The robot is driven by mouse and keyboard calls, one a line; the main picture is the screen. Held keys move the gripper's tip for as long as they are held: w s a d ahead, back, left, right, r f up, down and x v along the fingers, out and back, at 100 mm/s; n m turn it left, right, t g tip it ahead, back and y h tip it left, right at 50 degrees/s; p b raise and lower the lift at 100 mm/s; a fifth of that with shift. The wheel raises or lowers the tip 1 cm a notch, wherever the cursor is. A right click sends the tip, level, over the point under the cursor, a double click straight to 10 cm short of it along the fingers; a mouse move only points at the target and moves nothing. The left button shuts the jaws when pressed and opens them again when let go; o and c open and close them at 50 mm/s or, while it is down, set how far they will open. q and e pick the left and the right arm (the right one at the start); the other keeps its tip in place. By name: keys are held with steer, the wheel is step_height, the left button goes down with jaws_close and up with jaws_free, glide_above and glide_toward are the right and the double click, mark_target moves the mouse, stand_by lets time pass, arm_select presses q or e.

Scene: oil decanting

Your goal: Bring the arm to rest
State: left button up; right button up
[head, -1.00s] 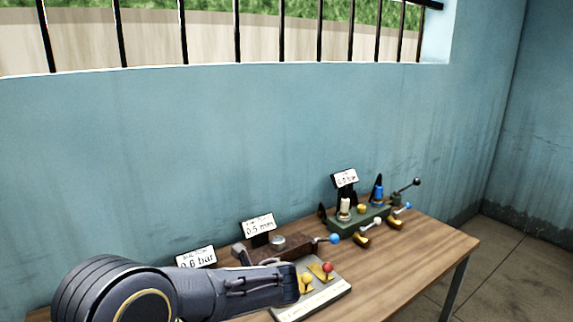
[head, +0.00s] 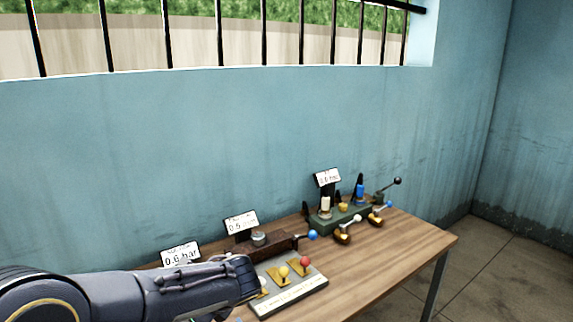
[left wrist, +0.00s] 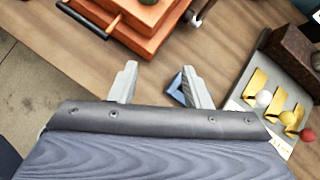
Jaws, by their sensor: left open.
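My left arm comes in from the lower left in the head view, and its gripper end is hidden or out of frame there. In the left wrist view my left gripper (left wrist: 158,88) is open, its two fingers apart with nothing between them. It is above the wooden table (left wrist: 225,50). A small blue object (left wrist: 176,88) shows beside the right-hand finger, partly hidden by it. My right gripper is in neither view.
A panel with red, yellow and white knobs (head: 292,290) lies right of my arm. Behind it stand a brown block (head: 270,246) and a green rack (head: 338,217) with small levers. An orange-brown box (left wrist: 140,22) is ahead in the wrist view.

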arm_select(q)
steer(key=s+a+r+n+g+h, duration=0.1)
steer(key=s+a+n+h, duration=0.25)
steer(key=s+n, duration=0.55)
steer(key=s+a+r+n+h, duration=0.15)
steer(key=s+n+h, duration=0.25)
steer(key=s+n, duration=0.55)
steer(key=s+d+n+t+h, duration=0.2)
steer(key=s+d+n+h, duration=0.1)
steer(key=s+n, duration=0.3)
steer(key=s, duration=0.2)
steer(key=shift+s+d+f, duration=0.3)
steer(key=shift+s+d, duration=0.05)
steer(key=shift+s, duration=0.05)
